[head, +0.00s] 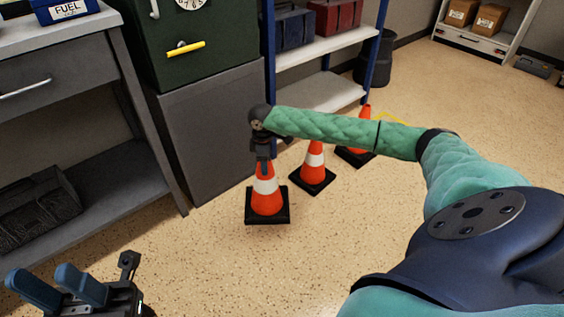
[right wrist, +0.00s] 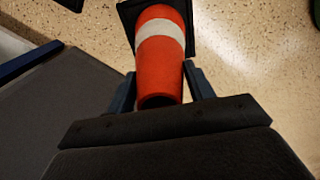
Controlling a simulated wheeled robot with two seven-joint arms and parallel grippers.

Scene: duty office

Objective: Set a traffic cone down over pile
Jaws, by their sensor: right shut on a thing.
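An orange traffic cone (head: 267,196) with a white band and a black square base stands upright in front of the grey cabinet. My right gripper (head: 263,168) is shut on its top. In the right wrist view the cone (right wrist: 160,60) lies between the two fingers (right wrist: 160,90). Its base is at or very near the floor; I cannot tell if it touches. A second cone (head: 313,168) and a third cone (head: 360,150), partly hidden by my right arm, stand behind it to the right. My left gripper (head: 42,280) is open and empty at lower left. I cannot make out a pile.
A grey workbench (head: 100,130) is at left, with a dark crate (head: 38,208) on its lower shelf. A grey cabinet (head: 215,130) and a blue-posted shelf (head: 322,90) stand behind the cones. Something yellow (head: 392,118) shows behind my right arm. Speckled floor (head: 230,260) is clear in front.

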